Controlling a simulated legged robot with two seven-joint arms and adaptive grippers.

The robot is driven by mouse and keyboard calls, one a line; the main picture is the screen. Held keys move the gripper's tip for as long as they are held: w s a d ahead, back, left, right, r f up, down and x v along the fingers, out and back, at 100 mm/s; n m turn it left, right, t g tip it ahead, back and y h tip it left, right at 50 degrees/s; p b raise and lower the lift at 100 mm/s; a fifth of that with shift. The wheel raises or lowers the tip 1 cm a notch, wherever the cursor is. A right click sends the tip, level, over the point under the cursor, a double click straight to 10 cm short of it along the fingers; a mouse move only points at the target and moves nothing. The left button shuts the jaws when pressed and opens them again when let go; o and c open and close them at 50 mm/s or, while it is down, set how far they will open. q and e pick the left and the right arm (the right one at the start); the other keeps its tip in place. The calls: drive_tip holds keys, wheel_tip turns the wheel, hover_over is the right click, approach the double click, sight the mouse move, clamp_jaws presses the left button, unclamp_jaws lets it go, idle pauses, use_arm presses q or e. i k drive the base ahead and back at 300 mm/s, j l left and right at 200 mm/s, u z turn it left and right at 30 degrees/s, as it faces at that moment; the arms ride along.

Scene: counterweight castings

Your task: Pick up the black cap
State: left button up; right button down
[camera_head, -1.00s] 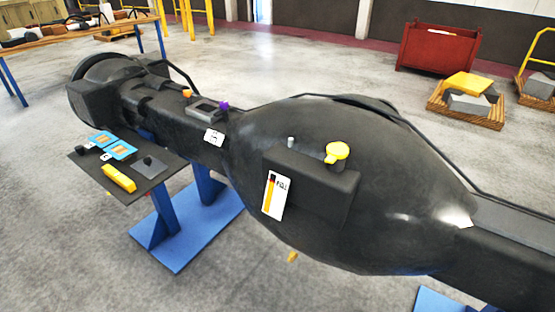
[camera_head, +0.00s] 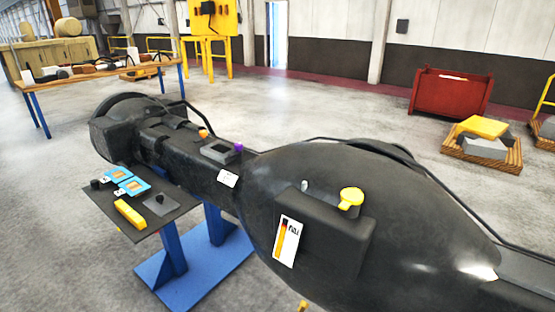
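A small dark tray (camera_head: 150,230) stands out at the left of the large black casting (camera_head: 400,215). A small black knob-like piece (camera_head: 95,184) sits near the tray's left edge. Another small black piece (camera_head: 159,198) sits on a grey plate on the tray. Either could be the black cap; they are too small to tell apart surely. The tray also bears blue cards (camera_head: 133,186) and a yellow block (camera_head: 130,214). Neither of my grippers is in view.
The casting rests on a blue stand (camera_head: 190,275). It carries a yellow cap (camera_head: 351,197), a purple knob (camera_head: 239,147) and an orange knob (camera_head: 203,133). A workbench (camera_head: 95,77) stands at the back left, a red bin (camera_head: 450,93) at the back right. Open floor lies between.

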sight(95, 183)
drive_tip(key=u, duration=1.4)
drive_tip(key=z, duration=1.5)
drive_tip(key=u, duration=1.5)
drive_tip(key=i+j+u, duration=0.35)
drive_tip(key=i, duration=0.4)
drive_tip(key=i+u, duration=0.35)
drive_tip(key=i, duration=0.35)
